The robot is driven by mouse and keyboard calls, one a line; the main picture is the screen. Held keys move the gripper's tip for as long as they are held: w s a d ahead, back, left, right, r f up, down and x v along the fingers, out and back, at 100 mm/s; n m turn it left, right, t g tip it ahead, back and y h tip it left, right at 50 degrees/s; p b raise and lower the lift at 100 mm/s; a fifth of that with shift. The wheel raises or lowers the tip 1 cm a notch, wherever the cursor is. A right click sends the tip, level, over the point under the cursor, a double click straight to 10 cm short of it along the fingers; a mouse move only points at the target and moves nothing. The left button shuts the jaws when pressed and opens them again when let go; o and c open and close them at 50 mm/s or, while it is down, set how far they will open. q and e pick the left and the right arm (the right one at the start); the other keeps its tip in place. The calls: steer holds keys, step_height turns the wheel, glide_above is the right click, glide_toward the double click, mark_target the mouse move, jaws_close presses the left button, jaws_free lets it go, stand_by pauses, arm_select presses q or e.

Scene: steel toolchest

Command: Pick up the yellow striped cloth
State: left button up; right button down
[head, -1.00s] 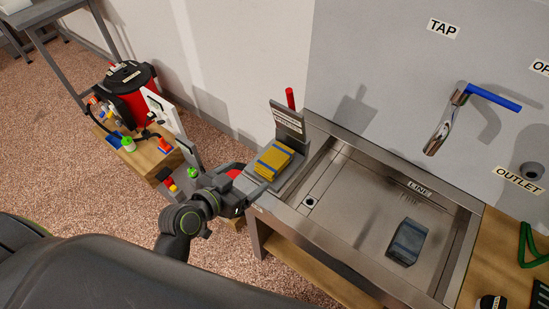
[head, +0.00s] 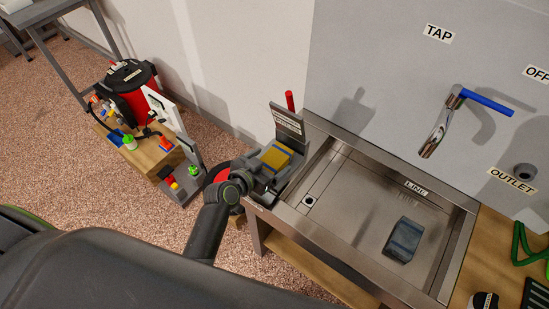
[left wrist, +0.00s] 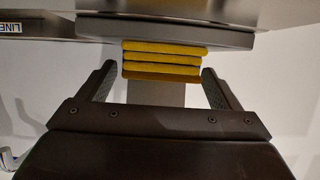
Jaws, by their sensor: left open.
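The yellow striped cloth (head: 277,157) is a folded yellow pad with blue stripes. It lies in a grey holder (head: 287,124) at the left end of the steel sink. In the left wrist view the cloth (left wrist: 163,62) shows as stacked yellow folds. My left gripper (head: 268,168) is open at the near side of the cloth. In the left wrist view its two fingers (left wrist: 160,80) stand on either side of the folds, close to their edges. I cannot tell whether they touch the cloth. My right gripper is not in view.
The steel sink (head: 330,235) holds a blue-grey folded item (head: 403,240). A tap (head: 437,130) with a blue lever is on the wall panel above. A red bin (head: 135,92) and a wooden box (head: 150,150) with small items stand at the left. A red rod (head: 290,100) rises behind the holder.

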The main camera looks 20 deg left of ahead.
mark_target(270, 162)
arm_select(q)
steer(key=shift+w+d+f, duration=0.15)
steer(key=shift+w+f, duration=0.05)
steer(key=shift+w, duration=0.15)
steer(key=shift+c, duration=0.4)
steer(key=c, duration=1.1)
steer(key=shift+r, duration=0.15)
steer(key=shift+r, duration=0.55)
step_height(270, 162, up, 2)
steer(key=s+a+b, duration=0.2)
steer(key=s, duration=0.3)
steer(key=s+a+b, duration=0.1)
steer(key=s+a, duration=0.1)
steer(key=s, duration=0.4)
steer(key=s+a+b, duration=0.2)
steer(key=s, duration=0.4)
steer(key=shift+r+b, duration=0.15)
steer(key=shift+b, duration=0.15)
